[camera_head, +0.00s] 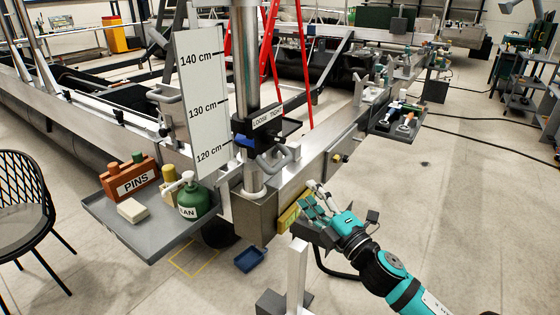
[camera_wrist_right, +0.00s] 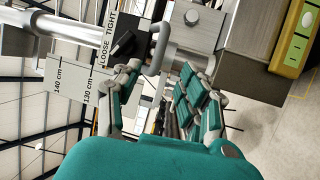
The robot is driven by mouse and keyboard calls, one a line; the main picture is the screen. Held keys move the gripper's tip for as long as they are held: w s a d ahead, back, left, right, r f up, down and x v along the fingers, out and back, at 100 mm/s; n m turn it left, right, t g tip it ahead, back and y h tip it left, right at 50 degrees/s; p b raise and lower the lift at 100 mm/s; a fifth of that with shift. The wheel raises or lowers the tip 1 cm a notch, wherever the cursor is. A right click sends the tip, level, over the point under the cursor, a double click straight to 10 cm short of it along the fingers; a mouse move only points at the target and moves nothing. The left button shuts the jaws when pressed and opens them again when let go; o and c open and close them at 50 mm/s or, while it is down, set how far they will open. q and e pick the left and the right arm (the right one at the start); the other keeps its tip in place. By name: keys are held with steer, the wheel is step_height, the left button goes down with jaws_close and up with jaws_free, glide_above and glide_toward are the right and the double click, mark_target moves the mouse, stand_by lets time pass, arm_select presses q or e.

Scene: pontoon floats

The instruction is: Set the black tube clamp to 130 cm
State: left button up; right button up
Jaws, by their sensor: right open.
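The black tube clamp (camera_head: 264,124) sits around the upright silver tube (camera_head: 246,60), with a "LOOSE TIGHT" label on its front. A grey looped handle (camera_head: 280,160) is at its lower right. In the head view the clamp appears between the 120 and 130 cm marks of the white scale board (camera_head: 203,100). My right gripper (camera_head: 318,200) is open and empty, below and right of the clamp. In the right wrist view the clamp (camera_wrist_right: 122,45) and handle (camera_wrist_right: 160,48) lie ahead of the open fingers (camera_wrist_right: 160,95), apart from them. My left gripper is out of view.
A grey tray (camera_head: 150,238) at left holds an orange PINS block (camera_head: 132,177) and a green bottle (camera_head: 195,198). A yellow-green box (camera_head: 290,216) is beside my right gripper. A white post (camera_head: 297,275) stands below it. Open floor lies to the right.

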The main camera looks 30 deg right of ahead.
mark_target(282, 161)
steer(key=w+p, duration=0.1)
steer(key=w, duration=0.3)
steer(key=w+r+p, duration=0.1)
steer(key=w, duration=0.3)
steer(key=w+r+p, duration=0.1)
steer(key=w, duration=0.3)
steer(key=shift+w+r, duration=0.1)
steer(key=shift+w, duration=0.25)
jaws_close()
